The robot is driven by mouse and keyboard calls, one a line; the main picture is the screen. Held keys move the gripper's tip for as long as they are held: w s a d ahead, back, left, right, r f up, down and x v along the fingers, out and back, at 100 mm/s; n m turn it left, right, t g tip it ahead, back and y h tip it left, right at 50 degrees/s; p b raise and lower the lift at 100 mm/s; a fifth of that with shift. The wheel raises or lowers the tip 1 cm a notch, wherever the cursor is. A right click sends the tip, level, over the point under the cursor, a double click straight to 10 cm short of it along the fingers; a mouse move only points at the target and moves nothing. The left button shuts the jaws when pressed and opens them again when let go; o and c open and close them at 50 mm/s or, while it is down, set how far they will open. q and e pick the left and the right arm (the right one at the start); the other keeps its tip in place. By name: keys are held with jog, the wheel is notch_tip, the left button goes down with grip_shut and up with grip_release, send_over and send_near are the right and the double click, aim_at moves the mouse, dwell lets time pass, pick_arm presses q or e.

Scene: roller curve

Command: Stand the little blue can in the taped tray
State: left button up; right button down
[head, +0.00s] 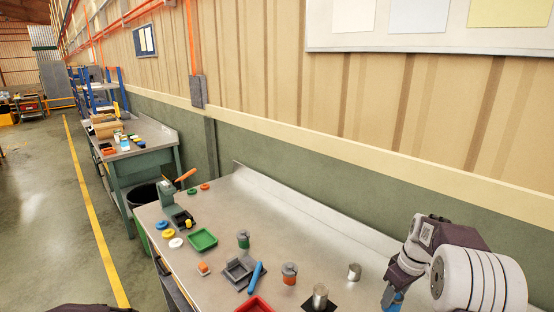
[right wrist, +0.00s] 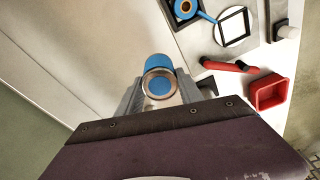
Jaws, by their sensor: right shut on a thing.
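My right gripper (head: 391,297) is at the bottom right of the head view, over the bench. It is shut on the little blue can (right wrist: 158,63), which has a blue side and a pale ring round a blue end. The can (head: 398,302) shows only partly in the head view. In the right wrist view the gripper's grey fingers (right wrist: 159,92) are on both sides of it. A square tray with a dark border (right wrist: 235,26), perhaps the taped tray, lies apart from the can at the upper right. My left gripper is not in view.
A red tray (right wrist: 268,93) and a red-handled tool (right wrist: 230,66) lie right of the can. On the bench (head: 320,235) stand a metal cylinder (head: 320,297), a smaller one (head: 354,271), an orange-grey can (head: 289,273) and a green tray (head: 203,240). The bench's back strip is clear.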

jog(key=s+a+f+n, duration=0.1)
jog(key=s+a+f, duration=0.1)
jog(key=a, duration=0.5)
jog(key=s+a+f+n, duration=0.1)
jog(key=s+a, duration=0.1)
jog(key=a, duration=0.4)
jog(key=s+a+f+m, duration=0.1)
jog(key=s, duration=0.1)
jog(key=s+a+f+m, duration=0.1)
jog(key=s+f+m, duration=0.1)
jog(key=s+a+f+m, duration=0.1)
jog(key=s, duration=0.1)
jog(key=shift+s+a+f+m, duration=0.25)
jog(key=shift+f+m, duration=0.1)
jog(key=shift+m, duration=0.05)
jog(key=shift+w+d+f+m, duration=0.1)
jog(key=shift+w+m, duration=0.1)
jog(key=shift+m, duration=0.3)
jog(key=shift+w+m+h, duration=0.3)
jog(key=shift+w+m, duration=0.2)
jog(key=shift+m, duration=0.1)
